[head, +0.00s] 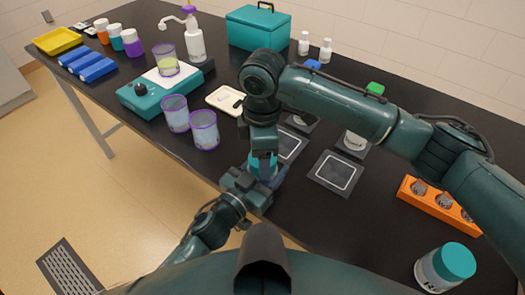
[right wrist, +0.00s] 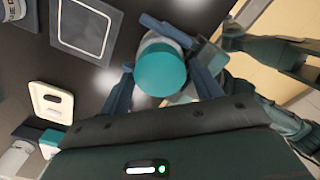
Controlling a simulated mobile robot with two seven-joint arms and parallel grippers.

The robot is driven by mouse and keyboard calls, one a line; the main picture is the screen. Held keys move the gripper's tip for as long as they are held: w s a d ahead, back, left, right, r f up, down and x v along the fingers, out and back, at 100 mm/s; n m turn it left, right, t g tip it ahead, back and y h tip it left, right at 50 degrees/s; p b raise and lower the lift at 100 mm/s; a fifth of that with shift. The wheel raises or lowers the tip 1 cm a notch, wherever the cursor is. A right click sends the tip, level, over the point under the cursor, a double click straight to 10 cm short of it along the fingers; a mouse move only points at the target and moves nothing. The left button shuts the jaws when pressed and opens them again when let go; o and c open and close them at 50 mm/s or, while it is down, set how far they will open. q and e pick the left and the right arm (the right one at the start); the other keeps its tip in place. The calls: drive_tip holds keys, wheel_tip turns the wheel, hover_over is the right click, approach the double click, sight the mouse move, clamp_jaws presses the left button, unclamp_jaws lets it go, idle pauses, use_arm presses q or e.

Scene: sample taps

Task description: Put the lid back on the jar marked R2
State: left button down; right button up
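A round teal lid (right wrist: 160,70) lies between the fingertips of my right gripper (right wrist: 159,72), which look closed on its sides. Under the lid is a pale jar (right wrist: 153,39), partly hidden; I cannot tell whether the lid is seated on it. The jar is between the fingers of my left gripper (head: 262,178), which reaches in from below at the table's front edge and appears to grip it. In the head view the teal lid (head: 263,162) shows below my right wrist. The jar's marking is hidden, so I cannot read R2 on it.
Another teal-lidded jar (head: 440,269) stands at the lower right, near an orange rack (head: 437,205). An empty dark pad (head: 336,173) and a labelled jar (head: 355,142) are right of my grippers. Two purple-rimmed beakers (head: 204,130) and a white tray (head: 225,99) are left.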

drive_tip(key=shift+o, duration=1.3)
drive_tip(key=shift+r, duration=0.1)
drive_tip(key=shift+r, duration=2.2)
drive_tip(key=shift+a+r+n, duration=0.1)
drive_tip(key=shift+r+n, duration=0.8)
drive_tip(key=shift+n, duration=0.3)
drive_tip(key=n, duration=0.1)
drive_tip(key=r+n, duration=0.1)
drive_tip(key=n, duration=0.1)
drive_tip(key=shift+r, duration=0.3)
